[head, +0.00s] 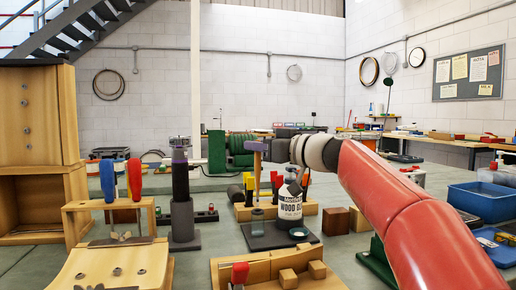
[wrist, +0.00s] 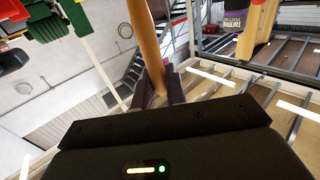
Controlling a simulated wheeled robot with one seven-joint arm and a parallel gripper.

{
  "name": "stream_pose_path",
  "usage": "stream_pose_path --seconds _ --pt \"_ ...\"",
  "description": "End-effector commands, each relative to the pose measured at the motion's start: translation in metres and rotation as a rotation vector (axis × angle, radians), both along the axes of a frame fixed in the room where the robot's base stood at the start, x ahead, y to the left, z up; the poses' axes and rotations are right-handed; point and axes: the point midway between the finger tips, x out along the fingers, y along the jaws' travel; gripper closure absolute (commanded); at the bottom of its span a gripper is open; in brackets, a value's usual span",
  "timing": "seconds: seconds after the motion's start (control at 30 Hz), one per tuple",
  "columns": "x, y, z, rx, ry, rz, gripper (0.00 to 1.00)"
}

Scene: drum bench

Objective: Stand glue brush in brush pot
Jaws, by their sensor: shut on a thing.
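My gripper (head: 257,146) is at the end of the red and white arm, left of the glue bottle's top in the head view. Its purple fingers are shut on the light wooden handle of the glue brush (head: 257,170), which hangs about upright. The handle also runs between the fingers in the wrist view (wrist: 146,35). The brush's lower end is hard to make out against the things behind. A small see-through pot, seemingly the brush pot (head: 257,214), stands on a dark mat (head: 262,240), roughly below the brush. The brush looks clear above the pot.
A wood glue bottle (head: 289,203) stands right of the pot, close by. A dark post (head: 181,195) stands left, a wooden tray (head: 262,268) in front, and a blue bin (head: 483,201) far right.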

Motion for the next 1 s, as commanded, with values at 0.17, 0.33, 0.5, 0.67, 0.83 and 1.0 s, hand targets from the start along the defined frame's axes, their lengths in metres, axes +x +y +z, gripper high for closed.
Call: stream_pose_path --seconds 0.17,0.33,0.5,0.67,0.83,1.0 --pt "0.0 0.0 -0.003 0.0 0.0 0.0 1.0" --pt "0.0 0.0 -0.011 -0.001 -0.001 0.0 1.0" --pt "0.0 0.0 -0.018 -0.001 -0.001 0.0 1.0" --pt "0.0 0.0 -0.024 -0.001 -0.001 0.0 1.0" --pt "0.0 0.0 -0.031 0.0 0.0 0.0 1.0" --pt "0.0 0.0 -0.038 0.0 0.0 0.0 1.0"
